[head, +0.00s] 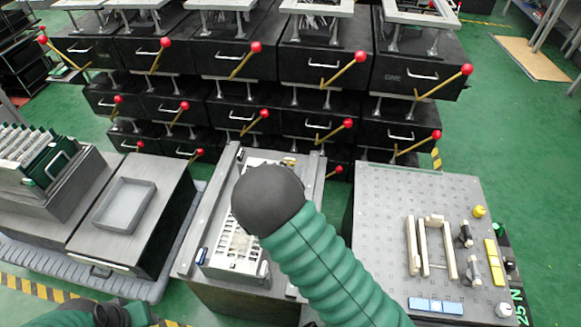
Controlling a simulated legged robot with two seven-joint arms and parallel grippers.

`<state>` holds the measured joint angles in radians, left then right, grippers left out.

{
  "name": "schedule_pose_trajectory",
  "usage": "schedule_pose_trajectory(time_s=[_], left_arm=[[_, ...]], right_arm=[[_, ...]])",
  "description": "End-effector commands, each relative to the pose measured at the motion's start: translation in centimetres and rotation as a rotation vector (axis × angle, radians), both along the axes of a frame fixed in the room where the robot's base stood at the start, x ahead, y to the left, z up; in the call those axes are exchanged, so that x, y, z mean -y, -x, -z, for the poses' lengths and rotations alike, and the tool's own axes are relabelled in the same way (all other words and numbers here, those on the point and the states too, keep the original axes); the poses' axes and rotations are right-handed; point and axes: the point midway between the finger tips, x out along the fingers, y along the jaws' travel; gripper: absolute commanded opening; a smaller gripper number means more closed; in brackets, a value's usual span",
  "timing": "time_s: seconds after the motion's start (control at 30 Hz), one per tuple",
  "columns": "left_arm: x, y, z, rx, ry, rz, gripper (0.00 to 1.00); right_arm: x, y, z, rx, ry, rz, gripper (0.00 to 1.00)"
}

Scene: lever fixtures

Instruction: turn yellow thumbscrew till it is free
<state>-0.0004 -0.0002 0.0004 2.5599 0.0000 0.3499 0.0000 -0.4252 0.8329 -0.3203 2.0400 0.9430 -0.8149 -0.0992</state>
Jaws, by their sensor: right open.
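The yellow thumbscrew (479,211) looks like a small yellow knob near the upper right corner of a grey perforated plate (385,215).
The middle bench holds a white slotted rack (236,250). A grey tray (125,205) is at left. Black boxes with red-knobbed levers (350,70) stand behind.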

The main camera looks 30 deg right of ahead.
Motion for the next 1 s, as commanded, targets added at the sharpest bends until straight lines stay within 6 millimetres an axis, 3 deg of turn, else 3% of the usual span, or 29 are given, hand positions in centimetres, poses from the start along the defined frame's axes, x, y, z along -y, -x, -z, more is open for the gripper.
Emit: schedule_pose_trajectory(time_s=[0.03,0.1,0.3,0.7,1.0], left_arm=[[0.0,0.0,1.8,0.0,0.0,0.0,0.36],[0.0,0.0,2.9,0.0,0.0,-0.001,0.36],[-0.1,0.0,5.2,-0.001,0.0,-0.001,0.36],[0.0,0.0,5.5,0.0,0.0,-0.001,0.36],[0.0,0.0,5.5,0.0,0.0,-0.001,0.36]], right_arm=[[0.8,-1.0,1.4,0.002,0.0,0.002,0.62],[1.8,-2.3,2.1,0.002,0.0,0.003,0.62],[4.1,-5.4,3.3,0.001,0.0,0.0,0.62],[4.9,-6.5,3.4,-0.002,-0.001,-0.001,0.62],[4.9,-6.5,3.4,-0.001,-0.002,-0.002,0.24]])
